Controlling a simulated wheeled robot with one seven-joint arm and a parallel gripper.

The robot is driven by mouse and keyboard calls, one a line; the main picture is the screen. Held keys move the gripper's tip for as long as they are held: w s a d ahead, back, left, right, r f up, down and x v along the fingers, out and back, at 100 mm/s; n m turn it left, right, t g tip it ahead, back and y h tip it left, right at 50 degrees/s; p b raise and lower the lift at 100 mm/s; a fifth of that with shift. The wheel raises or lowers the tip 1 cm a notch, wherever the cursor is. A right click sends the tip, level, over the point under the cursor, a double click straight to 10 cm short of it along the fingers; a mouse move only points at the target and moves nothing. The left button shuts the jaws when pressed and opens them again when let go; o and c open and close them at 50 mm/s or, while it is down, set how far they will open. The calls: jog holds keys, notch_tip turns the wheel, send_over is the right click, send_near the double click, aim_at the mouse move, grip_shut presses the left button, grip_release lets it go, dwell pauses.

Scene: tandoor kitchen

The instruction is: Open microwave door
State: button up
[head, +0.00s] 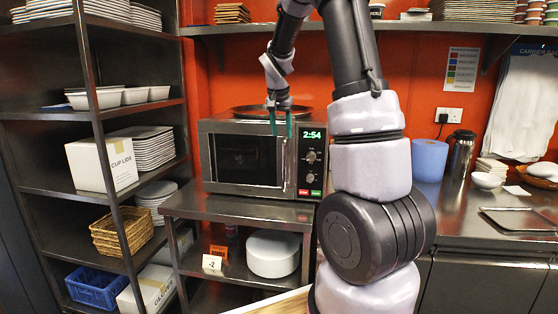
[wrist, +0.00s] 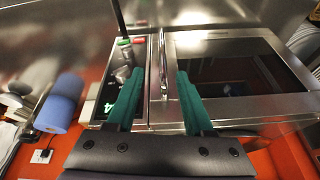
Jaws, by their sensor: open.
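The microwave (head: 209,160) is a steel box on a metal stand, with a dark-windowed door (head: 245,160) that looks shut. Its upright bar handle (head: 285,163) is on the door's right side, beside the control panel (head: 312,165) reading 2:54. My gripper (head: 281,127) points down in front of the microwave's upper edge, near the top of the handle. In the wrist view, my gripper (wrist: 159,84) has its two green fingers apart, and the handle (wrist: 163,70) shows between them. I see no finger closed on it; exact depth is hard to tell.
A round metal tray (head: 258,111) lies on top of the microwave. A shelf rack (head: 100,130) with dishes, boxes and baskets stands at left. A blue roll (head: 429,160) and a flask (head: 461,153) stand on the right counter. A wall shelf (head: 225,30) runs above.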

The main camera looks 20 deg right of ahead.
send_near(283, 155)
jog(key=f, duration=0.1)
jog(key=shift+h, duration=0.4)
jog(key=x, duration=1.1)
jog(key=shift+w+f, duration=0.1)
jog(key=shift+f, duration=0.1)
grip_shut()
jog(key=shift+a+r, duration=0.1)
dwell(0.5)
